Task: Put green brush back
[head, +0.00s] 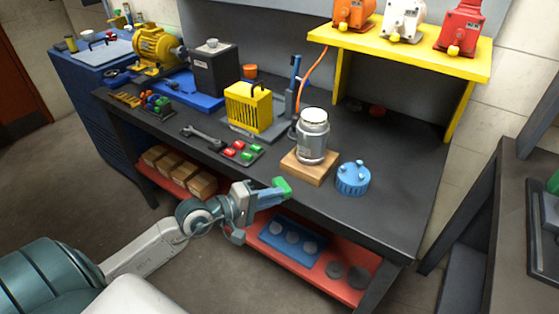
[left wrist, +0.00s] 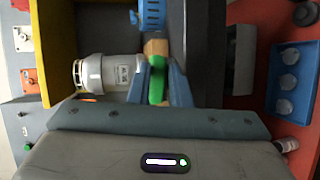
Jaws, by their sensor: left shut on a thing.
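My left gripper (head: 268,192) is shut on a green block-like piece (head: 282,187), which I take to be the green brush. It is held at the front edge of the dark workbench, in front of the wooden block. In the left wrist view the green brush (left wrist: 157,82) shows between the two fingers of the left gripper (left wrist: 159,84), and part of it is hidden by them. A small dark tray (head: 243,160) with red and green pieces lies on the bench, left of the gripper. My right gripper is not in view.
A yellow slotted box (head: 248,108), a wrench (head: 203,138) and a yellow shelf (head: 400,50) are also on the bench. A red lower shelf (head: 337,288) lies below.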

